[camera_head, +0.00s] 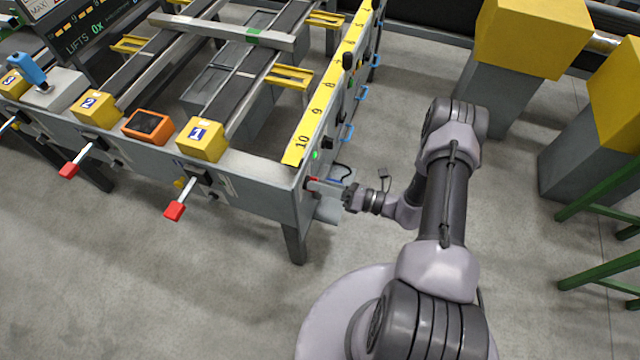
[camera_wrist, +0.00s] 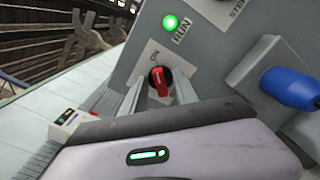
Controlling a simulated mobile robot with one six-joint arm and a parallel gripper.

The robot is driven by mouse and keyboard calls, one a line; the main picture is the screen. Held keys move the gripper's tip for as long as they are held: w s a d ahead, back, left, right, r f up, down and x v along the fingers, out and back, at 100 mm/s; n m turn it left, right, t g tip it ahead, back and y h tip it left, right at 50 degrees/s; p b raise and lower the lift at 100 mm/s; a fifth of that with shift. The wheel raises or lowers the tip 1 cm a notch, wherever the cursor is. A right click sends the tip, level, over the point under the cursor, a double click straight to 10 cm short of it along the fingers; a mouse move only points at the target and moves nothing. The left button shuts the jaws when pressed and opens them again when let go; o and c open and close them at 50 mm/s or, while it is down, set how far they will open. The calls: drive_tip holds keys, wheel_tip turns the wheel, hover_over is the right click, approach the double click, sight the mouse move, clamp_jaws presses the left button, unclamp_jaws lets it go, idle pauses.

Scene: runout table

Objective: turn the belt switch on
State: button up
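The belt switch (camera_wrist: 160,80) is a red rotary knob on a black base, set on a white plate marked ON on the grey end panel. In the wrist view, the knob stands roughly upright in the picture, close to the ON mark. My gripper (camera_wrist: 160,88) has its two pale fingers spread, one on each side of the knob. I see a gap between the fingers and the knob; contact is not clear. In the head view my gripper (camera_head: 328,188) reaches the table's right end panel, and a bit of red shows by its tips.
A green lamp (camera_wrist: 170,22) marked RUN is lit above the switch. Yellow-topped posts (camera_head: 530,40) stand at the right; the floor between is clear.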

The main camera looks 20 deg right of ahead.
drive_tip(key=p+v, duration=0.3)
drive_tip(key=v, duration=1.4)
drive_tip(key=shift+d, duration=0.15)
drive_tip(key=shift+s, duration=0.1)
drive_tip(key=w+a+r+n+g+h, duration=0.1)
drive_tip(key=a+r+n+g+h, duration=0.35)
drive_tip(key=r+n, duration=0.65)
drive_tip(key=w+a+r+n+g+h, duration=0.1)
drive_tip(key=a+r+n+g, duration=0.5)
drive_tip(key=r, duration=0.8)
drive_tip(key=s+a+r+n+t+h, duration=0.2)
drive_tip(key=s+a+r+n+h, duration=0.1)
drive_tip(key=s+r+n, duration=0.2)
drive_tip(key=s+a+r+n+t+h, duration=0.3)
drive_tip(key=s+r+n, duration=0.3)
drive_tip(key=r+n, duration=0.2)
drive_tip(key=shift+a+r+t+h, duration=0.35)
drive_tip(key=shift+a+r+h, duration=0.15)
drive_tip(key=shift+a, duration=0.35)
